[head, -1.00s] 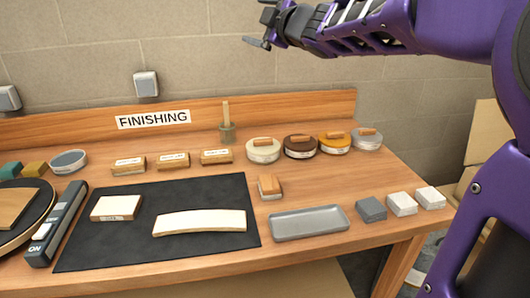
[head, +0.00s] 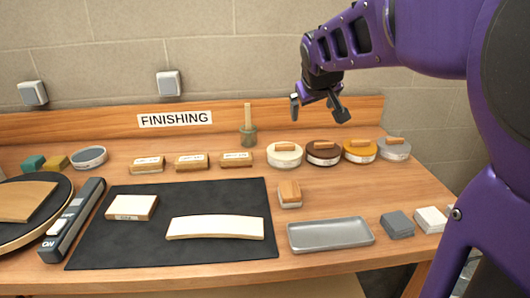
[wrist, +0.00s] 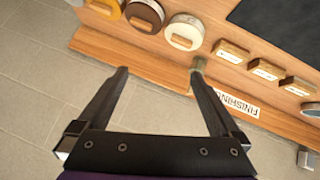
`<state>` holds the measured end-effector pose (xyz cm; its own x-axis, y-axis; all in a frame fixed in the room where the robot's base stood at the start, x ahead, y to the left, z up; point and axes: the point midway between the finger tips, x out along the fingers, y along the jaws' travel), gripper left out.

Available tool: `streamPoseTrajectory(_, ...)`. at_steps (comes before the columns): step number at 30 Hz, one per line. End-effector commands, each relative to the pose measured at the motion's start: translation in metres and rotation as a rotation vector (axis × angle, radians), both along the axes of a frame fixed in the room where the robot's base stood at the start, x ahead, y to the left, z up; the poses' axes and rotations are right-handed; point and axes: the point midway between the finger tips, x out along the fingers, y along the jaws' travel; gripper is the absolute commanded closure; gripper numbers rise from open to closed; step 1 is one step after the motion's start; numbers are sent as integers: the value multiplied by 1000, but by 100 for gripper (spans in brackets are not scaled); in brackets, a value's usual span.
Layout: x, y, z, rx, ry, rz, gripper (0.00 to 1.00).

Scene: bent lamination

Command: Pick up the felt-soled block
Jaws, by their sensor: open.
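A small block (head: 290,193) with a wooden top and a pale sole, which looks like the felt-soled block, sits on the bench just right of the black mat (head: 180,251). I do not see it in the wrist view. My gripper (head: 318,108) is open and empty, in the air above the back of the bench, higher and farther back than the block. In the wrist view my gripper's spread fingers (wrist: 159,72) have nothing between them.
A grey tray (head: 330,246) lies in front of the block. Round tins (head: 285,161) and labelled wooden blocks (head: 191,162) line the back, with a brush in a pot (head: 248,136). A curved pale strip (head: 214,228) lies on the mat. Grey and white blocks (head: 397,225) stand right.

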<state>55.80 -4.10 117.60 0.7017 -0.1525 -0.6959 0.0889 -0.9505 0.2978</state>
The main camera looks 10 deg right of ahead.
Motion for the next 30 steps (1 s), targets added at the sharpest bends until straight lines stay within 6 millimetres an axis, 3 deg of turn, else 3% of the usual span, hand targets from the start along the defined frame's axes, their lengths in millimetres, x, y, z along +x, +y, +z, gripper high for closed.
streamPoseTrajectory(3,-24,7,-36,112,147,-76,0)
streamPoseTrajectory(6,-42,19,-55,189,248,-113,0)
streamPoseTrajectory(13,-63,36,-76,278,367,-147,0)
streamPoseTrajectory(17,-60,38,-94,285,380,-148,0)
streamPoseTrajectory(30,-25,38,-176,283,376,-146,0)
